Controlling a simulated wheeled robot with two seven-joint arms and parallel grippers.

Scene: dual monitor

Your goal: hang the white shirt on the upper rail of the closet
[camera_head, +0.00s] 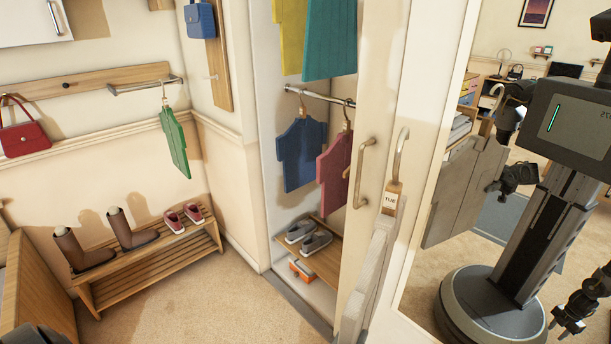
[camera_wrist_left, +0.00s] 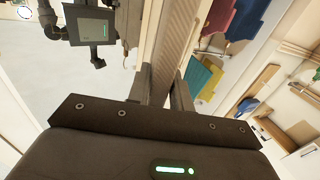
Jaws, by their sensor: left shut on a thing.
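The white shirt (camera_head: 366,275) hangs upright on a hanger with a "TUE" tag (camera_head: 390,199), in front of the closet's edge and seen nearly edge-on in the head view. Its hook (camera_head: 400,150) is free of any rail. In the left wrist view my left gripper (camera_wrist_left: 168,88) is shut on the shirt (camera_wrist_left: 170,45), a pale ribbed strip between the fingers. The gripper is not seen directly in the head view, only in the mirror. The closet's upper rail is out of the head view; yellow (camera_head: 290,35) and teal (camera_head: 330,38) shirts hang high there.
Blue (camera_head: 302,152) and red (camera_head: 334,172) shirts hang from the lower rail (camera_head: 320,95). The closet door (camera_head: 372,110) with its handle (camera_head: 362,172) is beside the white shirt. A mirror on the right reflects my body and the shirt. A shoe bench (camera_head: 165,262) stands left.

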